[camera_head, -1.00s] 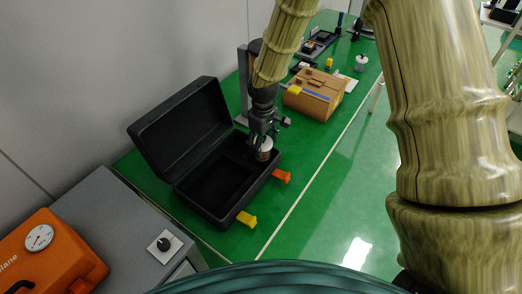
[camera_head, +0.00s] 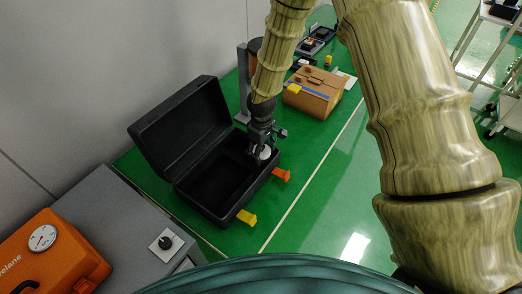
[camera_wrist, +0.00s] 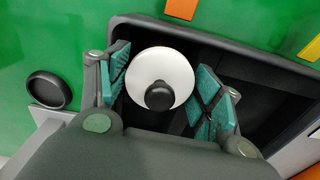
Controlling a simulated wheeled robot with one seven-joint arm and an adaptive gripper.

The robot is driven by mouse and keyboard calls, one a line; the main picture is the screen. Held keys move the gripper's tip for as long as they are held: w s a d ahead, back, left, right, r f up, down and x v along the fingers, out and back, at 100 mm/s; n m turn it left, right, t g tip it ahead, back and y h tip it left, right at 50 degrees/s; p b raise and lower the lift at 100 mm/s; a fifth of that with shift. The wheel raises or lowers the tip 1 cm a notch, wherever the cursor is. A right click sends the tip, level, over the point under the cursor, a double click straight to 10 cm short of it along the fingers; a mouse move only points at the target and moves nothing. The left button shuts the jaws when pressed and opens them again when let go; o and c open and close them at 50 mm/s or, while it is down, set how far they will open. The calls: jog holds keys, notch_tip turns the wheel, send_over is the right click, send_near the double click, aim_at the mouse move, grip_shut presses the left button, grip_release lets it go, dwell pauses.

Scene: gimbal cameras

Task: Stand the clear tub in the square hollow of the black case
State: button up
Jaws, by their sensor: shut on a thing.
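The black case (camera_head: 252,193) lies open on the green bench, its lid (camera_head: 180,125) tilted back toward the wall. The tub (camera_wrist: 150,66) shows in the wrist view as a round white top with a black knob. In the head view only a pale part of the tub (camera_head: 265,153) shows below my gripper (camera_head: 262,148), at the far right end of the case. My gripper (camera_wrist: 165,85) points down with its teal pads on either side of the tub, shut on it. The hollow is mostly hidden; I cannot tell whether the tub touches its floor.
An orange gauge unit (camera_head: 50,260) sits at the lower left.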

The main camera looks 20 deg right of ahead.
jog(key=shift+f, duration=0.2)
jog(key=o, duration=1.5)
jog(key=shift+r, duration=0.1)
jog(key=shift+r, duration=0.1)
jog(key=shift+r+b, duration=2.1)
jog(key=shift+r, duration=3.9)
